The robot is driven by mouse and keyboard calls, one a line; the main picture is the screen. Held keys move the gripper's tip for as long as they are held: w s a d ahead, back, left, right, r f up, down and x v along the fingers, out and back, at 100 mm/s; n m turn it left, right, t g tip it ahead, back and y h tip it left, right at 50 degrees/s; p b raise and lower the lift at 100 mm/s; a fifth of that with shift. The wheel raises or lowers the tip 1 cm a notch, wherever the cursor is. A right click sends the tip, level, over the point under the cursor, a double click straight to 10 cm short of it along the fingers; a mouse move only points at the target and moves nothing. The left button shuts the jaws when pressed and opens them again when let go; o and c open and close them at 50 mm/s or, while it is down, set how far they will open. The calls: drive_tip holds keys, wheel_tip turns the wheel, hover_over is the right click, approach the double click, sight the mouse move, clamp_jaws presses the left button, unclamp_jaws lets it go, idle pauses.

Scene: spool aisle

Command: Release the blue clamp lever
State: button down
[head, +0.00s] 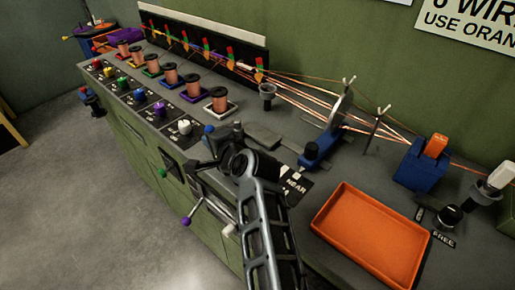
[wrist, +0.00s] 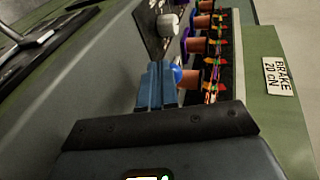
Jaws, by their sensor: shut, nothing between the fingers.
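A blue ball knob (head: 208,129) shows at the counter's front edge, beside the dark end of my arm in the head view. In the wrist view the blue knob (wrist: 177,74) is just right of my gripper's fingertips (wrist: 156,68). My gripper is shut and empty; whether it touches the knob I cannot tell. The knob's stem is hidden, so I cannot tell its lever position. A blue block (head: 414,168) with an orange lever (head: 435,146) stands at the right, well apart from my gripper. Which of these is the blue clamp lever is not marked.
Copper spools (head: 219,100) and coloured knobs (head: 184,127) line the counter's back left. An orange tray (head: 326,212) lies at the right front. Copper wires run above the counter toward the right. A purple-knobbed handle (head: 187,221) juts from the front. The floor is clear.

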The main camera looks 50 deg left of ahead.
drive_tip(key=shift+s+a, duration=0.1)
drive_tip(key=shift+a, duration=0.25)
drive_tip(key=shift+s+a, duration=0.15)
drive_tip(key=shift+a, duration=0.05)
drive_tip(key=shift+r, duration=0.1)
